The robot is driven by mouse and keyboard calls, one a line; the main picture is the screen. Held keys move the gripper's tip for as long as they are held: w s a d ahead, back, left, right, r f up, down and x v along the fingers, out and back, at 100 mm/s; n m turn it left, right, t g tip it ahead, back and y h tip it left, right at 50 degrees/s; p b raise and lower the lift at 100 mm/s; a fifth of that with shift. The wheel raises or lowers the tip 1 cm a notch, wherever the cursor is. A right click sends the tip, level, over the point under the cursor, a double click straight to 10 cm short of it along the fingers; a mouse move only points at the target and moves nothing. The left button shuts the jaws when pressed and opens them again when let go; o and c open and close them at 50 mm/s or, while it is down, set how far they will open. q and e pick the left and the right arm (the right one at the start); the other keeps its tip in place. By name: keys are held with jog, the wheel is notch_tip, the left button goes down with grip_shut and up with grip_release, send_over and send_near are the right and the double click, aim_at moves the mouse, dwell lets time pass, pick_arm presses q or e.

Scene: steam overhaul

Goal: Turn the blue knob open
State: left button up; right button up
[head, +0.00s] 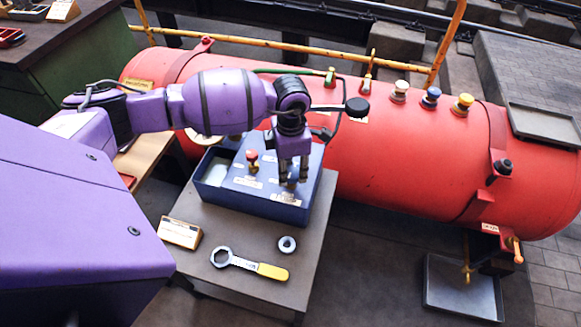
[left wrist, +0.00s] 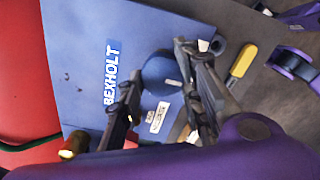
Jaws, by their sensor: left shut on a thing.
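A round blue knob (left wrist: 160,72) stands on the top face of the blue box (left wrist: 85,50) marked BEXHOLT in the left wrist view. My left gripper (left wrist: 163,92) has one finger on each side of this knob and is shut on it. In the head view the left gripper (head: 291,183) points down onto the right part of the blue box (head: 225,196), and its fingers mostly hide the knob. My right gripper does not show.
A red-topped valve (head: 252,158) stands on the box, left of the gripper. A yellow-handled wrench (head: 245,263) and a metal ring (head: 287,244) lie on the grey table (head: 230,292). A red tank (head: 400,150) behind carries white, blue and yellow knobs.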

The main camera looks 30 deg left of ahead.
aim_at(292, 169)
pick_arm(q)
jog(key=shift+w+r, duration=0.3)
jog(key=shift+w, duration=0.05)
jog(key=o, duration=1.1)
jog(key=shift+f, duration=0.15)
jog(key=shift+s, duration=0.15)
notch_tip(292, 169, up, 12)
jog(key=shift+r, duration=0.1)
